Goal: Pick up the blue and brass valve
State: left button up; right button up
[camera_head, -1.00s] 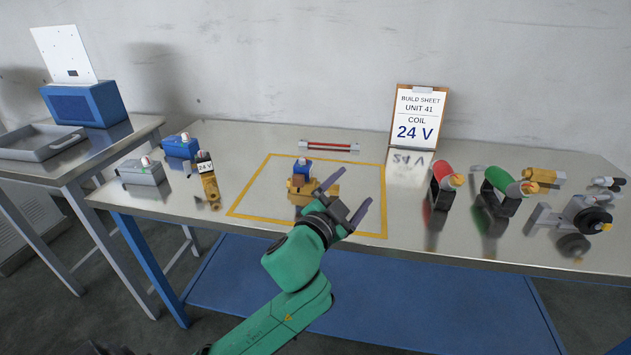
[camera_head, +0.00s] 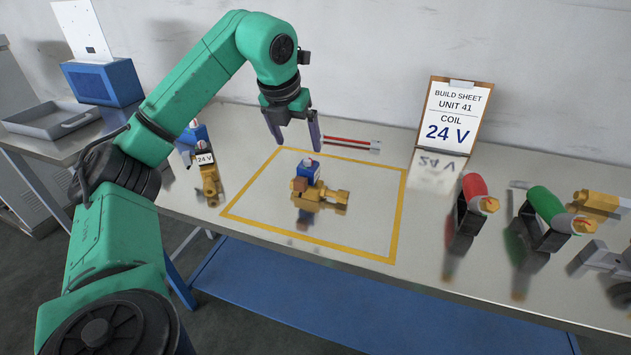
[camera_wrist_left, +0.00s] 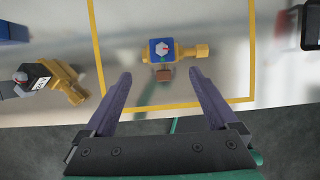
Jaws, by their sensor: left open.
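The blue and brass valve (camera_head: 318,191) lies inside the yellow square on the steel table, with its blue coil block (camera_head: 308,171) on top and its brass body pointing right. It also shows in the left wrist view (camera_wrist_left: 181,51), beyond the fingertips and roughly centred between them. My left gripper (camera_head: 297,146) is open and empty, pointing down above the table, over the valve and apart from it. Its two purple fingers show in the left wrist view (camera_wrist_left: 160,78). My right gripper is not in any view.
Another brass valve with a 24 V label (camera_head: 208,180) lies left of the square. The square around the valve is otherwise clear.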

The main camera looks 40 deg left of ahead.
aim_at(306, 161)
pick_arm(q)
jog(key=x, duration=0.8)
jog(key=p+x, duration=0.1)
jog(key=x, duration=0.3)
jog(key=shift+w, duration=0.3)
jog(key=shift+d+r, duration=0.1)
jog(key=shift+r, duration=0.05)
grip_shut()
